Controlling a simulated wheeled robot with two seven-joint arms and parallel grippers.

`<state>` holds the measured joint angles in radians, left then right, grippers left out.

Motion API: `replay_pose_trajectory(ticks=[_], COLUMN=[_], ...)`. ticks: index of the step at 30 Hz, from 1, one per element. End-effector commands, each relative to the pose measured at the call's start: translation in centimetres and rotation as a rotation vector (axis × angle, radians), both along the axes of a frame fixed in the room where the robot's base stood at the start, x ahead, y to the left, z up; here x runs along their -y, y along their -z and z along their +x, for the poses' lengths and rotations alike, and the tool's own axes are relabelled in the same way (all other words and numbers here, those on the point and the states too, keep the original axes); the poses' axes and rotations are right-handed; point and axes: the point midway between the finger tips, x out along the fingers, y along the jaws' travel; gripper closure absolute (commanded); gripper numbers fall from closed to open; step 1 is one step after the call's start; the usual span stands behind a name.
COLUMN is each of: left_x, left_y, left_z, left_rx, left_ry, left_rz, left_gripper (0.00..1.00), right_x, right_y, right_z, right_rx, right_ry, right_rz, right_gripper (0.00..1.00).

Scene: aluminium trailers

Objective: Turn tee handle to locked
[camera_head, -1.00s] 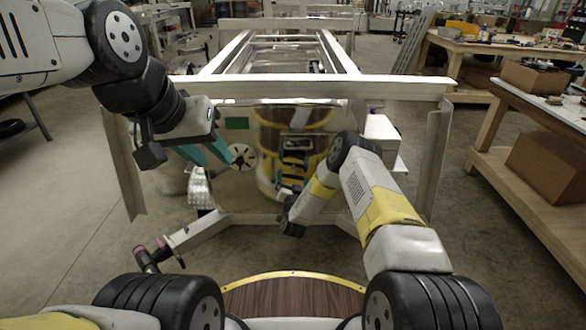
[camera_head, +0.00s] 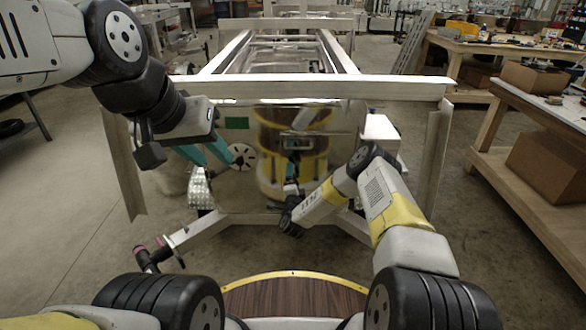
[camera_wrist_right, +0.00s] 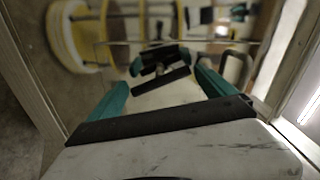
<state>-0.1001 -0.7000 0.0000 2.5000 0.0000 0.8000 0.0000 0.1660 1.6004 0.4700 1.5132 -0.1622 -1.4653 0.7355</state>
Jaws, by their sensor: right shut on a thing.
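The tee handle (camera_wrist_right: 160,84) appears as a dark bar between the teal fingers of my right gripper (camera_wrist_right: 162,80) in the right wrist view. My right gripper (camera_head: 291,188) is shut on it, low at the front of the shiny trailer box. In the head view my wrist and the box's reflections largely hide the handle, so its angle is unclear.
The aluminium trailer frame (camera_head: 300,88) spans across in front of me, with upright posts (camera_head: 437,160) at both sides. The mirror-like box front (camera_head: 235,190) reflects my body. A wooden workbench (camera_head: 530,110) with cardboard boxes stands at right. The floor at left is open.

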Motion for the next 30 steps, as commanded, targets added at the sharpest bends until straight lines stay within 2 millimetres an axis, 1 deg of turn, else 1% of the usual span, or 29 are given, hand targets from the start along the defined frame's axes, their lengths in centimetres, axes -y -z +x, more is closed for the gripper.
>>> replay_pose_trajectory(ticks=[6, 15, 21, 30], left_x=[0.0, 0.0, 0.0, 0.0], left_y=[0.0, 0.0, 0.0, 0.0], left_z=[0.0, 0.0, 0.0, 0.0], left_rx=[0.0, 0.0, 0.0, 0.0], left_ry=[0.0, 0.0, 0.0, 0.0], left_rz=[0.0, 0.0, 0.0, 0.0], left_gripper=[0.64, 0.64, 0.64, 0.64], right_x=[0.05, -0.03, -0.04, -0.05], right_y=[0.14, 0.12, 0.1, 0.09], right_z=[-0.06, -0.07, -0.06, -0.05], right_rx=[-0.003, -0.002, -0.002, -0.002], right_ry=[0.001, 0.0, -0.001, -0.001], right_rz=[0.181, 0.354, 0.41, 0.43], right_gripper=[0.46, 0.46, 0.46, 0.46])
